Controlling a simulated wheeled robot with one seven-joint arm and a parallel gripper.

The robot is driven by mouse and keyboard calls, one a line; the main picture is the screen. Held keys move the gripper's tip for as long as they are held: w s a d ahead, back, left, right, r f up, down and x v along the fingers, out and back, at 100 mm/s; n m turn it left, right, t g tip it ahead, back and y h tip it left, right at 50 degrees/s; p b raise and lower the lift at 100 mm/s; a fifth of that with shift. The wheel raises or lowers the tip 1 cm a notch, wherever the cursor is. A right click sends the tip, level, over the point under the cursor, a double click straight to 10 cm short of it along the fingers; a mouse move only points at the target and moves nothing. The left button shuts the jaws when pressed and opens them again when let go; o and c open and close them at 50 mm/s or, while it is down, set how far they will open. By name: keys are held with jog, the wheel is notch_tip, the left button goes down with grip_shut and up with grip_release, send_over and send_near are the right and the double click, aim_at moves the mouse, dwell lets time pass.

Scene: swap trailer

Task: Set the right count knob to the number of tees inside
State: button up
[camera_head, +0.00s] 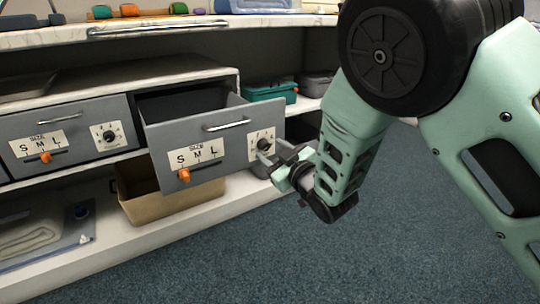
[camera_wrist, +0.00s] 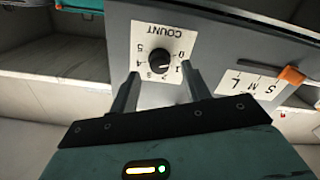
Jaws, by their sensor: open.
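The right drawer (camera_head: 200,134) is pulled out, with its grey front tilted in view. Its interior (camera_head: 185,103) looks dark, and no tees can be made out in it. The right count knob (camera_head: 264,144) is a small black dial on a white label at the right end of the front. In the wrist view the knob (camera_wrist: 159,62) appears upside down, with numbers from 0 to 5 around it; its pointer setting is too small to read surely. My gripper (camera_head: 273,156) is open at the knob. Its fingers (camera_wrist: 161,84) stand on either side of the knob, apart from it.
The right drawer has an orange size slider (camera_head: 184,175). The closed left drawer (camera_head: 72,137) has its own slider and knob (camera_head: 109,136). A tan bin (camera_head: 165,205) sits below, and a teal case (camera_head: 270,92) stands behind right. Carpet (camera_head: 250,250) in front is clear.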

jog(key=shift+x, duration=0.9)
jog(key=c, duration=1)
jog(key=shift+o, duration=0.2)
